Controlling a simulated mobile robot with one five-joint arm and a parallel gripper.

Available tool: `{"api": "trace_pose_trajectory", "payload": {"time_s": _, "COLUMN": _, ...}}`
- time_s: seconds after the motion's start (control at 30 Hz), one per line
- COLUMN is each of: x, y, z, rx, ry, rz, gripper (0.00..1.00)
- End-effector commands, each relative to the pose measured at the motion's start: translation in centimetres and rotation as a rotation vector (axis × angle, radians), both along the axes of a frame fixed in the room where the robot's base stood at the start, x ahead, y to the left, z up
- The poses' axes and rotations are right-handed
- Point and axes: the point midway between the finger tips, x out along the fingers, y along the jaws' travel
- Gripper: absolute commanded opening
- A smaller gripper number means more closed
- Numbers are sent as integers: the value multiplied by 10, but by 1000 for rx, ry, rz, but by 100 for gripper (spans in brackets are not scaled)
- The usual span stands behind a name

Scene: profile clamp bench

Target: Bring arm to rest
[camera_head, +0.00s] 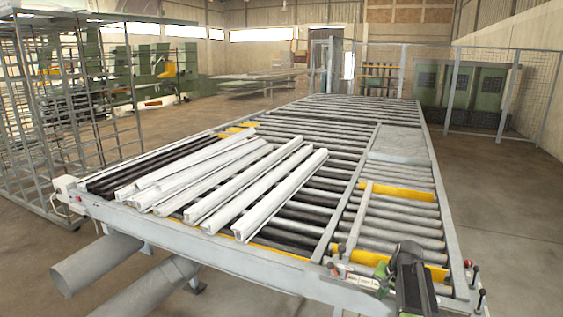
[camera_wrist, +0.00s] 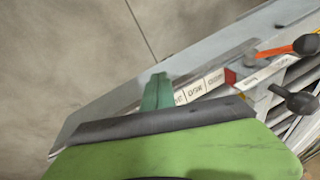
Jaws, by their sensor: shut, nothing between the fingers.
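My gripper (camera_head: 383,271) is at the lower right of the head view, above the near right corner of the roller bench (camera_head: 455,230). Its green fingers (camera_wrist: 158,90) are together in the wrist view, with nothing visible between them. Behind the fingers in that view are the bench's grey edge and a strip of labels (camera_wrist: 206,86). I cannot tell how far the fingertips are from the edge.
Several white profiles (camera_head: 235,180) lie on the rollers at left. Levers with dark knobs (camera_wrist: 301,103) and an orange handle (camera_wrist: 288,49) stick out near the gripper. A metal rack (camera_head: 75,120) stands at left. The floor at right (camera_head: 510,220) is clear.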

Motion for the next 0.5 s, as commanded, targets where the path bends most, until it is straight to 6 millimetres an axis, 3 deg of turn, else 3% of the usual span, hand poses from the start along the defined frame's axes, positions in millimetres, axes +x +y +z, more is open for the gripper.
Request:
{"api": "trace_pose_trajectory", "payload": {"time_s": 0.03, "x": -20, "y": 44, "z": -2, "rx": -28, "ry": 26, "rz": 100, "gripper": 0}}
{"api": "trace_pose_trajectory", "payload": {"time_s": 0.1, "x": -41, "y": 88, "z": -5, "rx": -68, "ry": 61, "rz": 229, "gripper": 0}}
{"api": "trace_pose_trajectory", "payload": {"time_s": 0.2, "x": -71, "y": 139, "z": -8, "rx": -121, "ry": 103, "rz": 392, "gripper": 0}}
{"api": "trace_pose_trajectory", "payload": {"time_s": 0.4, "x": -137, "y": 216, "z": -10, "rx": -219, "ry": 177, "rz": 690, "gripper": 0}}
{"api": "trace_pose_trajectory", "payload": {"time_s": 0.43, "x": -134, "y": 212, "z": -32, "rx": -215, "ry": 185, "rz": 680, "gripper": 0}}
{"api": "trace_pose_trajectory", "payload": {"time_s": 0.5, "x": -136, "y": 211, "z": -54, "rx": -206, "ry": 200, "rz": 674, "gripper": 0}}
